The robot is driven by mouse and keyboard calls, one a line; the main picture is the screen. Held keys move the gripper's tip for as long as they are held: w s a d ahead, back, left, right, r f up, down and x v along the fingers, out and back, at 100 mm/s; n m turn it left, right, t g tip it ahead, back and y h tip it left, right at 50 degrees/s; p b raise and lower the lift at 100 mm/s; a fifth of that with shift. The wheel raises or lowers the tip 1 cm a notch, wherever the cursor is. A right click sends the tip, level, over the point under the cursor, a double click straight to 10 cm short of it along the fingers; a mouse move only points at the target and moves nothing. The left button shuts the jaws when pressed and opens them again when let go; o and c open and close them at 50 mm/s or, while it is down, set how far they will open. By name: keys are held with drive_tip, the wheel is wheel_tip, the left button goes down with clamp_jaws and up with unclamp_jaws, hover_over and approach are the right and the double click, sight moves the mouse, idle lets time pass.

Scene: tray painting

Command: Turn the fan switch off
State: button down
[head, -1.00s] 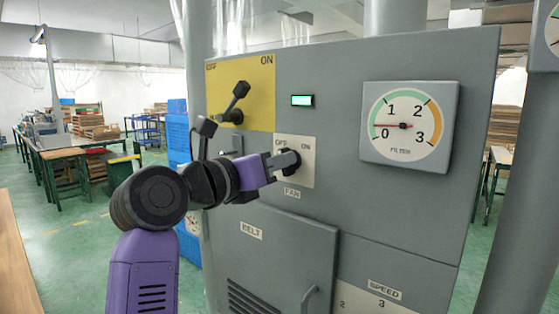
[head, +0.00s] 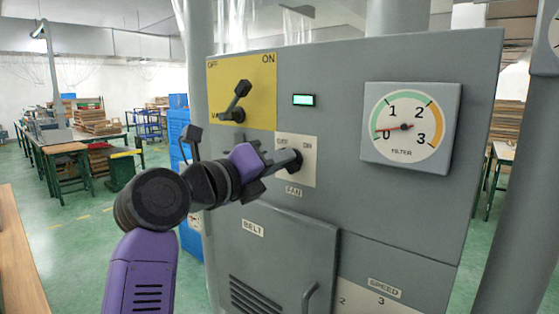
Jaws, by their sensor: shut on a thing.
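The fan switch is a dark round knob (head: 294,160) on a cream plate (head: 309,170) marked OFF at left and ON at right, above a FAN label (head: 293,191). My gripper (head: 284,162) reaches it from the left and is shut on the knob. The gripper's fingers and hand hide the left part of the knob and the lower left of the plate. I cannot tell which mark the knob points to.
A yellow plate (head: 258,70) with a dark lever (head: 238,95) tilted towards ON is above left of the fan switch. A green lamp (head: 304,100) is lit. The filter gauge (head: 407,166) is to the right. A BELT door (head: 290,255) lies below.

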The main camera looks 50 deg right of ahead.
drive_tip(key=c, duration=1.4)
unclamp_jaws()
drive_tip(key=shift+a, duration=0.1)
drive_tip(key=a+b, duration=0.1)
drive_tip(key=a, duration=0.6)
drive_tip(key=shift+a, duration=0.3)
drive_tip(key=shift+s, duration=0.1)
